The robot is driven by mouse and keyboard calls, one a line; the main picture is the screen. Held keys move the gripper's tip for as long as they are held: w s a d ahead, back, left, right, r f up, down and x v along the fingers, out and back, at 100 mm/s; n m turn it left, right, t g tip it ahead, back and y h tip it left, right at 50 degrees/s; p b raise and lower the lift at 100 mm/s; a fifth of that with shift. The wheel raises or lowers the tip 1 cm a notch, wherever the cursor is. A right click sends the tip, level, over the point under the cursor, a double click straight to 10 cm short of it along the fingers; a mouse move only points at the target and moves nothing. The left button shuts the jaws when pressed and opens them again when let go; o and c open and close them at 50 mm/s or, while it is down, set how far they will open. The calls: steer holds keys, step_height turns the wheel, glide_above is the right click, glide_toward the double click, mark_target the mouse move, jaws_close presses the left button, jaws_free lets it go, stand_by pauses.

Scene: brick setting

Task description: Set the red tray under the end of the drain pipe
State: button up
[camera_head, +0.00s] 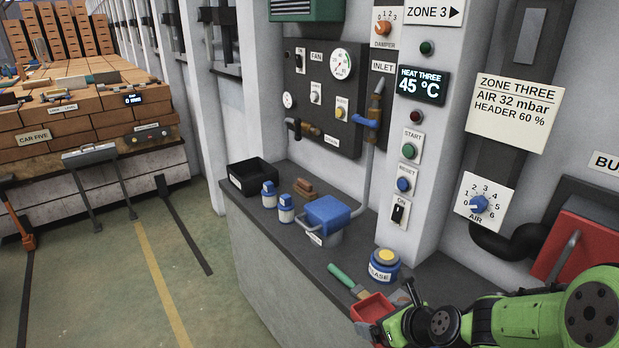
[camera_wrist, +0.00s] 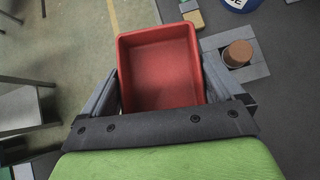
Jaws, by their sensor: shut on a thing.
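The red tray (camera_head: 373,306) is at the front of the grey ledge, partly hidden by my arm in the head view. In the wrist view the tray (camera_wrist: 160,66) is empty and upright. My gripper (camera_wrist: 158,82) is shut on it, one finger along each side. I cannot tell whether the tray touches the ledge. A short dark pipe with a brass fitting (camera_head: 310,130) comes out low on the dark wall panel, well behind and left of the tray. A small label near it is too small to read surely. I cannot tell which pipe is the drain.
A grey pipe (camera_head: 367,172) drops behind the pail.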

steer(key=r, duration=0.1)
steer(key=r+m+h, duration=0.1)
steer(key=r+m, duration=0.1)
steer(key=r, duration=0.1)
steer(key=shift+w+a+t+h, duration=0.15)
steer(key=shift+w+t+h, duration=0.1)
steer(key=shift+t+h, duration=0.15)
steer(key=shift+f, duration=0.1)
steer(key=shift+w+d, duration=0.15)
steer(key=shift+d, duration=0.2)
steer(key=w+d+n+y+b, duration=0.1)
steer(key=w+d+b, duration=0.1)
steer(key=d, duration=1.1)
steer(key=s+d+f+n+g+y+b, duration=0.1)
steer(key=s+d, duration=0.3)
steer(key=d, duration=0.3)
steer(key=s+d+f+n+y+b, duration=0.1)
steer(key=s+d+f+n, duration=0.1)
steer(key=s+d, duration=0.35)
steer(key=shift+g, duration=0.3)
steer(key=f+b, duration=0.1)
steer(key=f, duration=0.2)
steer(key=w+d+f+b, duration=0.1)
steer(key=f+b, duration=0.1)
steer(key=f, duration=0.1)
steer(key=f+b, duration=0.2)
steer(key=f, duration=0.2)
steer(key=shift+w+d, duration=0.2)
steer(key=shift+d, duration=0.15)
steer(key=shift+r, duration=0.2)
